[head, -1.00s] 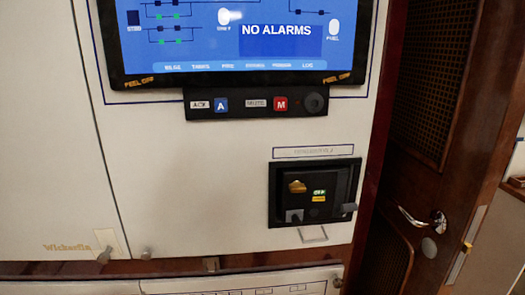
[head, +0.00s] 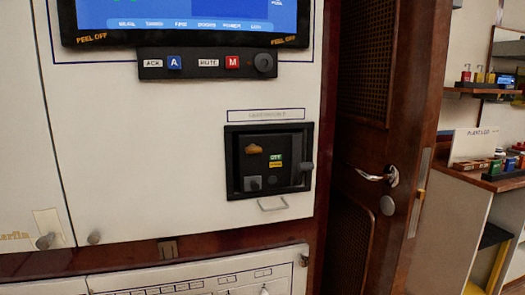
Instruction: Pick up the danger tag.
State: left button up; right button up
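I cannot make out a danger tag in the head view. Several small coloured items, red, yellow and blue, stand on a wooden shelf (head: 484,91) at the upper right, and some look like padlocks. A wooden counter (head: 499,183) below it holds red, green and other small items (head: 497,166) beside a white sign (head: 474,144). They are too small to tell whether a tag is among them. Neither of my grippers is in view.
A white cabinet holds a blue screen (head: 200,14), a button strip (head: 208,64) and a black breaker panel (head: 268,161). A dark wooden door (head: 375,130) with a metal handle (head: 372,176) stands between the cabinet and the counter. A yellow-edged frame (head: 494,237) sits under the counter.

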aim_at(465, 77)
jog(key=z, duration=1.25)
